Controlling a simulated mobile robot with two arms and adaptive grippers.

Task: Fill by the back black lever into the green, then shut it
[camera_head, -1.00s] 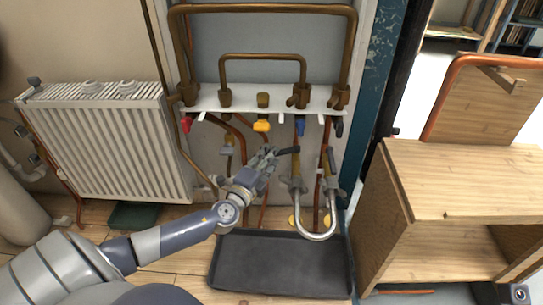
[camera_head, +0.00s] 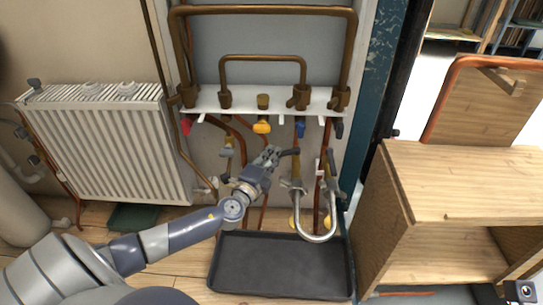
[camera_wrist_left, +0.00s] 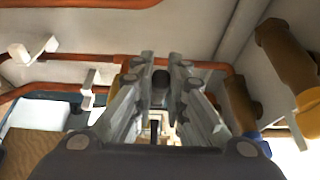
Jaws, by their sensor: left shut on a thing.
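My left gripper (camera_head: 277,155) reaches in from the left to the pipework below the white manifold shelf. Its fingers are closed around the end of a black lever (camera_head: 291,152) on the left leg of the silver U-shaped hose (camera_head: 317,238). The lever points left, towards the gripper. In the left wrist view the gripper (camera_wrist_left: 161,95) has a dark round end (camera_wrist_left: 161,79) between its fingers. A second black lever (camera_head: 331,162) stands about upright at the hose's right leg. I cannot make out a gauge with a green zone.
The manifold (camera_head: 215,101) carries red (camera_head: 186,125), yellow (camera_head: 262,127) and blue (camera_head: 300,128) handles above the gripper. A black tray (camera_head: 280,268) lies on the floor below. A white radiator (camera_head: 95,150) is left and a wooden cabinet (camera_head: 465,185) right.

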